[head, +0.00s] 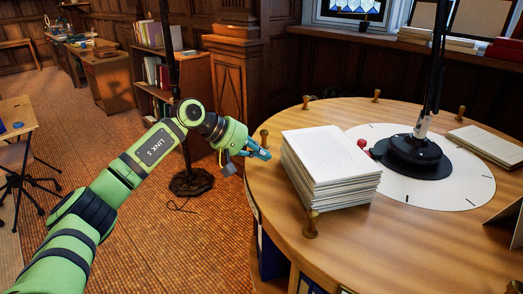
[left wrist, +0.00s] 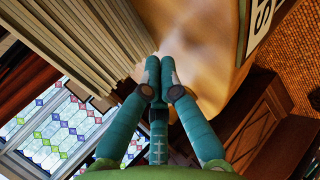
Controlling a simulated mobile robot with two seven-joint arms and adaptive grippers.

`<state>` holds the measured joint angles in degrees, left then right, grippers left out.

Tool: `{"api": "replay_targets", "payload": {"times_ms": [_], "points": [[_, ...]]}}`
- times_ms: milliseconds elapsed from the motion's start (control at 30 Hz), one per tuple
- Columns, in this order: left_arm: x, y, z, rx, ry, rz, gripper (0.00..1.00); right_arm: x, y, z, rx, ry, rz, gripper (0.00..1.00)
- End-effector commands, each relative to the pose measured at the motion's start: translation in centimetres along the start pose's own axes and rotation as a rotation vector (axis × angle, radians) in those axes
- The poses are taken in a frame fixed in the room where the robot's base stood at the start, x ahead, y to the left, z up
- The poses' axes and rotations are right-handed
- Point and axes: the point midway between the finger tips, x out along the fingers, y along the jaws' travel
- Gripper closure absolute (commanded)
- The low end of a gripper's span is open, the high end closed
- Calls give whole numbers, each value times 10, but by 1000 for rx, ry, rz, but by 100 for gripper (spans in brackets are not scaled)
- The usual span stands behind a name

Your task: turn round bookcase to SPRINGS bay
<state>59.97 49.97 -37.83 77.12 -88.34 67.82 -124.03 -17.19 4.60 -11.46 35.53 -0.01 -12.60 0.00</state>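The round bookcase (head: 420,235) has a striped wooden top with several brass-coloured pegs around its rim. One peg (head: 264,137) stands at the left rim, just behind my left gripper (head: 265,154). My left gripper's blue-green fingers meet at their tips in the left wrist view (left wrist: 160,72), with nothing visible between them. They are close to the wooden top; I cannot tell whether they touch the peg or rim. A white label (left wrist: 262,20) with a partial letter S shows there on the bookcase side. The word SPRINGS is not readable. My right gripper is out of view.
A tall paper stack (head: 330,168) stands on the top near the left rim. A black lamp base (head: 412,153) stands on a white dial (head: 460,190) beside a red ball (head: 361,143). A floor stand (head: 191,182) is behind my left arm. Tiled floor lies open at left.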

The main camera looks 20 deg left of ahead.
Motion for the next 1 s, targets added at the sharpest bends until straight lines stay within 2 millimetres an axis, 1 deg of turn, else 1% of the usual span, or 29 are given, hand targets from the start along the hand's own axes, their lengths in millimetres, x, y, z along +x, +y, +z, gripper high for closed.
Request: {"api": "replay_targets", "payload": {"times_ms": [33, 200, 400, 567, 800, 1000], "points": [[1, 3, -6, 1, -5, 3, 100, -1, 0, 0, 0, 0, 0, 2], [6, 7, -26, 15, -25, 3, 100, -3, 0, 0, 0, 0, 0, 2], [10, 10, -45, 31, -42, 3, 100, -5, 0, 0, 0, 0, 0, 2], [11, 10, -50, 39, -49, 2, 100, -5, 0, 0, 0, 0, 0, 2], [11, 9, -50, 39, -49, 1, 100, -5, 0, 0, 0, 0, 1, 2], [15, 11, -44, 46, -56, 1, 100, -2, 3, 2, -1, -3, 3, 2]]}}
